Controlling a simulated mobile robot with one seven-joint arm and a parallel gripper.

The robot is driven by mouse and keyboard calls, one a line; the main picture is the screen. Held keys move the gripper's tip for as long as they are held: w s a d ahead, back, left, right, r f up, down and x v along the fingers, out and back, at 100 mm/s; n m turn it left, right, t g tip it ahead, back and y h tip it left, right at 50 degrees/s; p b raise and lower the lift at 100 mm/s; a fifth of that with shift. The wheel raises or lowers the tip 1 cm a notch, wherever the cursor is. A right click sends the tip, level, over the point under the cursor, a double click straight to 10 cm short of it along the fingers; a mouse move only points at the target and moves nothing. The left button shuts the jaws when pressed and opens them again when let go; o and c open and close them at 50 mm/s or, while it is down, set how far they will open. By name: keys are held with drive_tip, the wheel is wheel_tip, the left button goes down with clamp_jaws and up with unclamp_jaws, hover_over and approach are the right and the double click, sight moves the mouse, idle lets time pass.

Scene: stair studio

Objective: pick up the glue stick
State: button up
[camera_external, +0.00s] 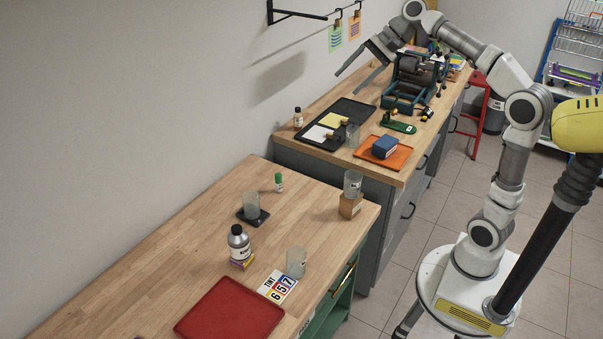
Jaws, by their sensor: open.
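A small upright cylinder with a green cap and pale body, which looks like the glue stick (279,182), stands on the near wooden bench (185,245) toward the wall. It is small in the picture, so I cannot read its label. My gripper (347,84) is high above the far bench (312,103), near the wall, with its two long fingers apart and nothing visible between them. It is well away from the green-capped cylinder, which lies below it and to its left in the picture.
A red tray (230,310), another glass (296,262) and a glass on a wooden block (350,205) stand further off. The far bench holds a black tray (355,107), orange tray (399,157) and machine (411,82).

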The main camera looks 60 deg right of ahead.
drive_tip(key=w+d+f+m+t+y+b, duration=0.3)
drive_tip(key=w+d+m+t+y, duration=0.1)
drive_tip(key=w+d+m, duration=1.05)
drive_tip(key=n, duration=0.2)
approach(278, 174)
drive_tip(key=shift+g, duration=0.3)
drive_tip(key=x, duration=0.2)
drive_tip(key=b+x, duration=0.1)
drive_tip(key=x, duration=0.1)
drive_tip(key=shift+w+f, duration=0.3)
drive_tip(key=shift+f, duration=0.1)
drive_tip(key=shift+b+x, duration=0.6)
drive_tip(key=shift+x, duration=2.25)
drive_tip(key=shift+s+a+r, duration=0.1)
clamp_jaws()
